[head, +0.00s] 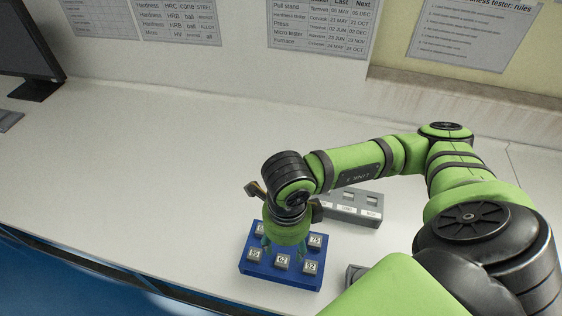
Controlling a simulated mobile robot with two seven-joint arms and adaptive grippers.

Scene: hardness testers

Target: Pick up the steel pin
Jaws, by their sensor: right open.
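I cannot make out a steel pin in the head view; it may be hidden behind my right arm and gripper or be too small to tell. My right gripper (285,248) points down over the blue block holder (276,278), open, with its green fingers apart among the numbered grey blocks. I cannot tell whether the fingers touch any block. The front blocks, such as the middle one (282,263), show white number labels. The gripper hides the centre of the holder. My left gripper is not in view.
A grey labelled rack (367,219) stands behind my right wrist, partly hidden. A small dark grey object (355,274) sits right of the holder, partly behind my arm. A monitor (35,45) stands at the far left. The white bench (130,180) is clear on the left.

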